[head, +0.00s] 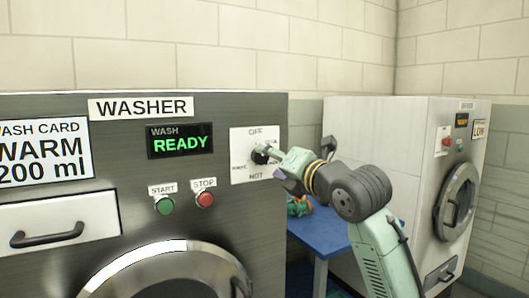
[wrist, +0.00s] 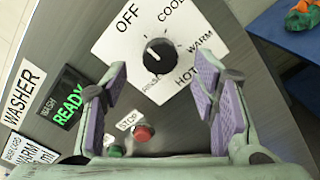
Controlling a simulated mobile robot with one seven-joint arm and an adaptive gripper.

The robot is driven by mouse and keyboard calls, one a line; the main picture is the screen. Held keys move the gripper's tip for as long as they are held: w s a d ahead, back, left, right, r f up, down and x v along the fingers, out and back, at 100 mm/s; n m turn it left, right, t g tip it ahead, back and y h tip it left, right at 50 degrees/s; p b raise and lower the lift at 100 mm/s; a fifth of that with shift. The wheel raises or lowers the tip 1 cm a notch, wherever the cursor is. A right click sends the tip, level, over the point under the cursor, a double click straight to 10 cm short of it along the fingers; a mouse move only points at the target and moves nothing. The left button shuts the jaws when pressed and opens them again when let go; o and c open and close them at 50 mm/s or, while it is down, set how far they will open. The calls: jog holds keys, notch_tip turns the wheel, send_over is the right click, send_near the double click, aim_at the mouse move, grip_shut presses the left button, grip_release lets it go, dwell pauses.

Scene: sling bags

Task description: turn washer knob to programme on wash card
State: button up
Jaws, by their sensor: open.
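The washer's round black knob (head: 262,154) sits on a white dial plate (head: 240,172) on the grey washer's front. The wash card (head: 44,152) reads WARM, 200 ml. My gripper (wrist: 162,80) is open, with its purple-padded fingers on either side below the knob, apparently not touching it. In the head view my gripper (head: 281,165) partly covers the dial.
The washer display (head: 180,141) reads WASH READY. A green START button (head: 165,205) and red STOP button (head: 204,200) sit left of and below the dial. A blue table (head: 322,236) with an orange-green item (head: 299,207) and a white machine (head: 372,130) stand at right.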

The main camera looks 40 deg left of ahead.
aim_at(263, 156)
jog(key=shift+p+x, duration=0.45)
jog(key=shift+x, duration=1.85)
jog(key=shift+w, duration=0.1)
jog(key=c, duration=1.2)
jog(key=shift+o, duration=0.2)
